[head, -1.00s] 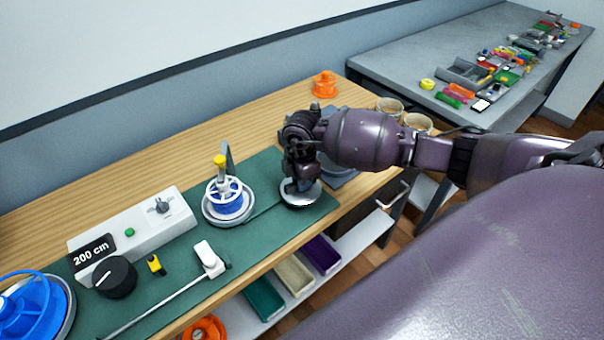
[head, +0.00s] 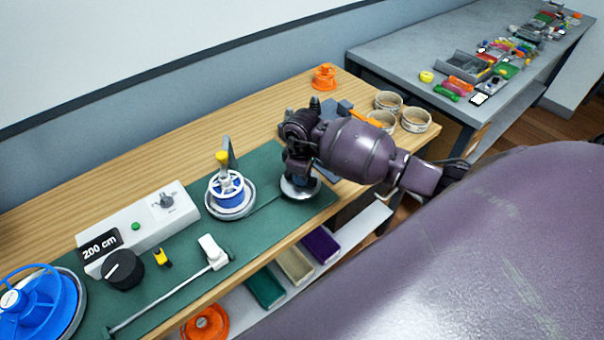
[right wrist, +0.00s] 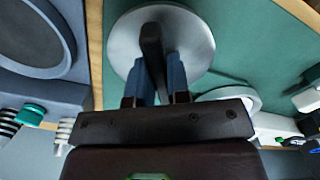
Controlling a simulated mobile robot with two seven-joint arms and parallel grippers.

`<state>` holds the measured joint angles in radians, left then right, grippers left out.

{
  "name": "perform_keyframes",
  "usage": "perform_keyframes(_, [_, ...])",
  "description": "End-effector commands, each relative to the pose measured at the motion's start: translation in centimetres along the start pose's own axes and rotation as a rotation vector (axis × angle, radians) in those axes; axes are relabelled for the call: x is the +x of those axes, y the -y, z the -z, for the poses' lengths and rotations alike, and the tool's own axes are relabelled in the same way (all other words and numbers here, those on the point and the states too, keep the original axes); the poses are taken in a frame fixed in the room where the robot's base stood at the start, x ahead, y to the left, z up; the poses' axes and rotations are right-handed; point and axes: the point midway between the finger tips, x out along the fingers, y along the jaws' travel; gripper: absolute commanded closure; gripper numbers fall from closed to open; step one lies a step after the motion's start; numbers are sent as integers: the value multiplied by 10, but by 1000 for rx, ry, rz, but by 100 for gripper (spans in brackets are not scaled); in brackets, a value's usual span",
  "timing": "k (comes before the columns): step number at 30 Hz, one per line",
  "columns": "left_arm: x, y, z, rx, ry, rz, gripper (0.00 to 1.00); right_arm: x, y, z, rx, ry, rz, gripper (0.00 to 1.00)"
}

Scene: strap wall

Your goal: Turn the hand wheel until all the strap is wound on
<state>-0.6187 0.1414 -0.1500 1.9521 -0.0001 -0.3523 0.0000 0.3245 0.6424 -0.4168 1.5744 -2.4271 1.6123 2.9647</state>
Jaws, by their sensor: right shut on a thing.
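A round silver wheel (head: 296,193) sits at the right end of the green mat (head: 262,222). My right gripper (head: 301,172) is over it, pointing down; the arm hides part of it. In the right wrist view the silver wheel (right wrist: 190,30) shows face on, and the blue-grey fingers (right wrist: 160,80) are shut on a dark upright grip (right wrist: 151,45) at the wheel. A large blue spool (head: 38,303) is at the far left. I cannot make out the strap. My left gripper is not in view.
A black knob (head: 122,268), a yellow clip (head: 162,257) and a rod with a white slider (head: 212,250) lie left. Roll-like cups (head: 414,119) and an orange spool (head: 323,77) stand at the back right.

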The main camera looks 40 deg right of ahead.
Motion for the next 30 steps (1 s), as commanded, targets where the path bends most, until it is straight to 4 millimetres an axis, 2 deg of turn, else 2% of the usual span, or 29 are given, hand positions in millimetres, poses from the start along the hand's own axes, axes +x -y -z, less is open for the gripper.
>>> perform_keyframes(9, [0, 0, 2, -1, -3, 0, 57, 0, 0, 0, 102, -1, 0, 100])
perform_keyframes(25, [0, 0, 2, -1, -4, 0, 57, -1, 0, 0, 119, -1, -1, 100])
perform_keyframes(26, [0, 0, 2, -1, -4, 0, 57, -1, 0, 0, 119, -1, -1, 82])
perform_keyframes(30, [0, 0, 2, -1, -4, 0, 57, -1, 0, 0, 119, -1, -1, 60])
